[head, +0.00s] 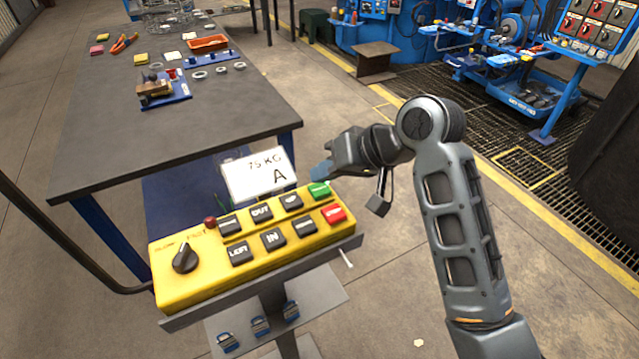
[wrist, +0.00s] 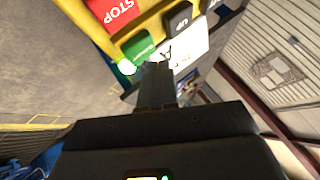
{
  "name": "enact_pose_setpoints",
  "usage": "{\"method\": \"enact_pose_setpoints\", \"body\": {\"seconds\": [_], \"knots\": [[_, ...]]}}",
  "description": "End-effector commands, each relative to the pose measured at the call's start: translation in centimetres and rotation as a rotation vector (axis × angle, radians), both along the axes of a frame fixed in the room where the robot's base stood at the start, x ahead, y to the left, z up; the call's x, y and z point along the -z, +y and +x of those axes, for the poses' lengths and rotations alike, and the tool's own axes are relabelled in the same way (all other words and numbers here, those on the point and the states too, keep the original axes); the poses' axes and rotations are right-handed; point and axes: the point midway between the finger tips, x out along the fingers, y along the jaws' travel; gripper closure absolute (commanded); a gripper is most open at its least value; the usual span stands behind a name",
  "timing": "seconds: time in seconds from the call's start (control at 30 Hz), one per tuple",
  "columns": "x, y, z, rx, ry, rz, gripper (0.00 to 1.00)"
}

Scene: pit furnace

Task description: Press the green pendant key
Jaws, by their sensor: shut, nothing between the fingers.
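The yellow pendant box (head: 260,261) sits on a grey stand, with a dark rotary knob, several black keys, a red STOP key (head: 334,214) and a green key (head: 319,190). My gripper (head: 322,170) is shut and empty, just behind the green key in the head view. In the wrist view the fingertips (wrist: 155,72) are beside the green key (wrist: 137,47), close to its edge. I cannot tell whether they touch it. The red STOP key also shows in the wrist view (wrist: 117,12), beyond the green one.
A white card reading "75 KG A" (head: 257,174) stands behind the pendant, close to my gripper. A dark-topped workbench (head: 170,125) with tools is behind it. Small padlock-like items (head: 260,326) hang on the stand's lower plate. Blue machines (head: 500,50) stand at the back right.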

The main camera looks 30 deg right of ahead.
Motion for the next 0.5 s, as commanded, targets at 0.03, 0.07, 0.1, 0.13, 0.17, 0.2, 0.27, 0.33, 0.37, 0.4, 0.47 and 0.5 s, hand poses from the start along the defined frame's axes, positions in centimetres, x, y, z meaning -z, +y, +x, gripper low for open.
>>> {"method": "enact_pose_setpoints", "body": {"seconds": [0.03,0.07,0.1,0.13,0.17,0.2,0.27,0.33,0.37,0.4,0.47,0.5], "knots": [[0.1,0.0,0.0,0.0,0.0,0.0,1.0],[0.1,0.0,0.0,0.0,0.0,0.0,1.0],[0.1,0.0,0.0,0.0,0.0,0.0,1.0],[0.1,0.0,0.0,0.0,0.0,0.0,1.0],[0.0,0.0,0.0,0.0,0.0,0.0,1.0],[0.0,0.0,0.0,0.0,0.0,0.0,1.0],[-0.2,0.0,0.0,0.001,-0.001,0.0,1.0],[-0.7,0.0,0.0,0.001,-0.002,0.0,1.0],[-0.9,0.0,0.0,0.001,-0.002,0.0,1.0],[-1.3,0.0,0.0,0.001,-0.002,0.0,1.0],[-1.9,0.0,0.0,0.001,-0.002,0.0,1.0],[-2.2,0.0,0.0,0.001,-0.002,0.0,1.0]]}}
